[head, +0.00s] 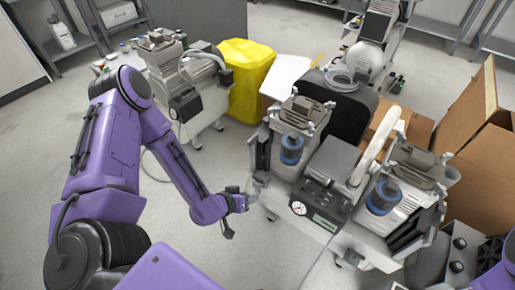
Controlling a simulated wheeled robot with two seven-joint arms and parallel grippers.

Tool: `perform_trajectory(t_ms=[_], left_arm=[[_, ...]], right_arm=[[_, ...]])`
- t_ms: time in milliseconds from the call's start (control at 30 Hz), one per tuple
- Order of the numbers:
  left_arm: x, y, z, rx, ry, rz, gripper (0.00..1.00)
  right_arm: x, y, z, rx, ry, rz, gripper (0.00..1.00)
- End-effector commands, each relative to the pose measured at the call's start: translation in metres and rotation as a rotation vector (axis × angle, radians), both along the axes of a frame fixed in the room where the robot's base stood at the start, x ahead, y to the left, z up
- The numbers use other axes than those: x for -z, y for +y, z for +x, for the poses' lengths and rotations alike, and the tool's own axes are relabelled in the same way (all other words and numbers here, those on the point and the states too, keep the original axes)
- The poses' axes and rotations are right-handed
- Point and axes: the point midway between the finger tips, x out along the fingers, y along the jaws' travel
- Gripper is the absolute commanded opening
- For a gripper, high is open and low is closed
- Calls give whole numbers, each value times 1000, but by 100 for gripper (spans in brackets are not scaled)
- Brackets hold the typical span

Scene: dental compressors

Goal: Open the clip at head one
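A dental compressor with two grey motor heads stands on a light base (355,238) right of centre. The left head (300,112) and the right head (418,165) each have a blue cylindrical part at the front. Small metal clips seem to stand at the corners of the heads, but they are too small to tell open from shut. I cannot tell which head is head one. My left gripper (251,199) is at the compressor's left front side, below the left head. Its fingers are too small to read, and I cannot tell whether it touches anything. My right gripper is out of view.
A black control box with a gauge (313,206) sits between the heads. Another compressor (180,80) and a yellow container (246,75) stand behind my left arm. Cardboard boxes (472,135) crowd the right. Open floor (60,135) lies at the left.

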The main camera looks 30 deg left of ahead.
Motion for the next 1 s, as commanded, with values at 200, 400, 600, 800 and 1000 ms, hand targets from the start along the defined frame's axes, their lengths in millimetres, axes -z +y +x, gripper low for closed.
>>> perform_trajectory(t_ms=[200,400,600,800,1000], left_arm=[[-29,70,82,73,-547,202,39],[-50,106,90,76,-738,382,39],[-47,105,116,82,-754,403,39],[-49,102,162,83,-752,403,39],[-52,100,189,79,-749,400,39]], right_arm=[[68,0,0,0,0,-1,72],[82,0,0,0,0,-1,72],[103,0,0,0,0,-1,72],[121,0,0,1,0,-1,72],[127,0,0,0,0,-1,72]])
